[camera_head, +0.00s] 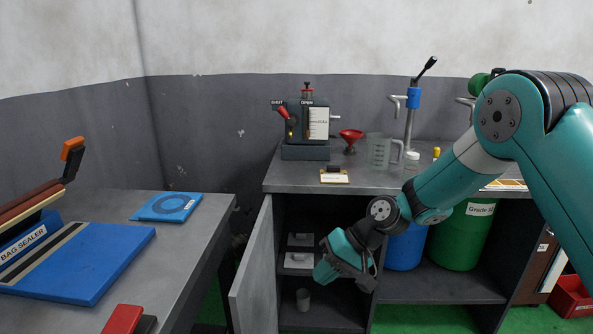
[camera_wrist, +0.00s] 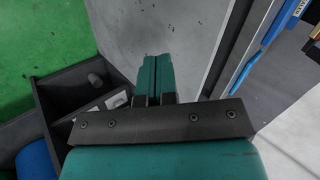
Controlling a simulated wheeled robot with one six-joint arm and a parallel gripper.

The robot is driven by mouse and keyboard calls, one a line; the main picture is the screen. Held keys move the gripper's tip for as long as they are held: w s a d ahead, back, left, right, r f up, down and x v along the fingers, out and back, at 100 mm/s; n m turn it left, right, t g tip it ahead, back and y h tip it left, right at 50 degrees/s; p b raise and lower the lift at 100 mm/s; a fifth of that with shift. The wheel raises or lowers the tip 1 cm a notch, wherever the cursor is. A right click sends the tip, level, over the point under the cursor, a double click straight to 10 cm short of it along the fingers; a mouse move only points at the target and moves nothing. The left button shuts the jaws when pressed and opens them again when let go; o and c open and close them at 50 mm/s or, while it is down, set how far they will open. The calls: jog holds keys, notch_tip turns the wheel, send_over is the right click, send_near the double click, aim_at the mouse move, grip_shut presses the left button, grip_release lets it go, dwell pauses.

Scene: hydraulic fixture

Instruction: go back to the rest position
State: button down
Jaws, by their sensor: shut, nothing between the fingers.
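My gripper (camera_head: 350,268) hangs at the end of my teal arm in front of the open cabinet under the back counter. In the wrist view its two teal fingers (camera_wrist: 154,78) are together with nothing between them. The grey cabinet door (camera_head: 252,275) stands open to the left of my gripper. It also shows in the wrist view (camera_wrist: 190,35). Inside the cabinet are white-labelled items (camera_head: 299,260) on a shelf and a grey cup (camera_head: 303,299) at the bottom. My gripper hides the right part of the cabinet opening.
The back counter (camera_head: 290,178) carries a hydraulic fixture (camera_head: 306,125), a red funnel (camera_head: 351,137) and a clear jug (camera_head: 380,152). Blue (camera_head: 404,248) and green (camera_head: 462,238) drums stand below. A table (camera_head: 180,240) with a bag sealer (camera_head: 30,235) is at left.

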jog(key=s+d+r+n+h+p, duration=0.1)
jog(key=s+d+r+n+p, duration=0.1)
jog(key=s+r, duration=0.55)
jog(key=s+d+r+n+h+p, duration=0.15)
jog(key=s+r, duration=0.35)
jog(key=r, duration=0.6)
jog(key=s+d+r+h+p, duration=0.1)
jog(key=s+d+r, duration=0.1)
jog(key=s, duration=0.5)
jog(key=s+d+r+n+h+p, duration=0.1)
jog(key=s+d+r+p, duration=0.1)
jog(key=s, duration=0.5)
notch_tip(320, 180, up, 2)
jog(key=shift+s+d+t, duration=0.3)
jog(key=shift+d+t, duration=0.1)
jog(key=shift+d, duration=0.3)
